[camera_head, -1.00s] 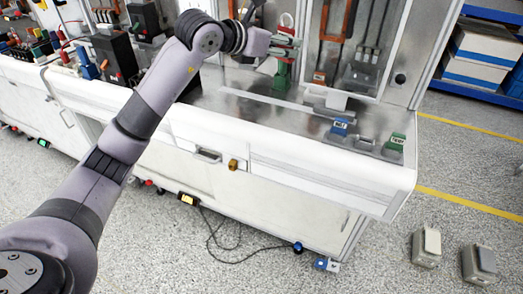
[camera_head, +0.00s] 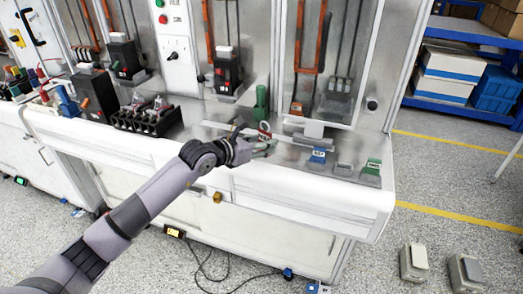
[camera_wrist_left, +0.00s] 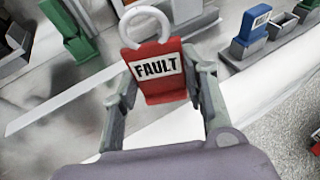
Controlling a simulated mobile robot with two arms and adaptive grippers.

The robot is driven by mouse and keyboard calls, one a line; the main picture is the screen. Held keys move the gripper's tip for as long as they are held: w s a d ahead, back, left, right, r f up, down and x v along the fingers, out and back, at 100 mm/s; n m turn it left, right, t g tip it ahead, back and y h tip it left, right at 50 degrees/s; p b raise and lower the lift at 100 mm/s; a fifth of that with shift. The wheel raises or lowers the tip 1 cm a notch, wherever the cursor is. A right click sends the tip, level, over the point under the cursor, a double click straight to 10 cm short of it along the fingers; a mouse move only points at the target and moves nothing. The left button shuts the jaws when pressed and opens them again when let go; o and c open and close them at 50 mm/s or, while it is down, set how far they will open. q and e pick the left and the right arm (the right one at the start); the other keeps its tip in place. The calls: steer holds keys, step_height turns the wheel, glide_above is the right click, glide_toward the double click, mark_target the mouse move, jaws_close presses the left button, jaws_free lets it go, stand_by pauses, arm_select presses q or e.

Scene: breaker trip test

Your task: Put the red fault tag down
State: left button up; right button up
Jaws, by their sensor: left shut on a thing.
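The red fault tag (camera_wrist_left: 158,88) has a white label reading FAULT and a pale open hook at its top. My left gripper (camera_wrist_left: 165,78) is shut on it, with a finger at each side edge. In the head view the tag (camera_head: 264,128) shows small at the tip of my left gripper (camera_head: 268,146), above the front part of the bench top (camera_head: 215,128). I cannot tell whether the tag touches the surface. My right gripper is not in view.
A blue labelled holder (camera_head: 318,155), an empty-looking grey holder (camera_head: 343,170) and a green labelled holder (camera_head: 371,168) stand right of my left gripper. A green upright piece (camera_head: 261,101) stands behind it. Black breakers (camera_head: 227,75) line the back. Bare metal lies between.

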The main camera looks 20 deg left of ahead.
arm_select(q)
step_height(320, 180, down, 3)
steer(key=shift+f, duration=0.1)
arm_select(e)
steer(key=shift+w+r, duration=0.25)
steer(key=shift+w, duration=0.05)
arm_select(q)
steer(key=shift+f, duration=0.2)
steer(key=o, duration=1.3)
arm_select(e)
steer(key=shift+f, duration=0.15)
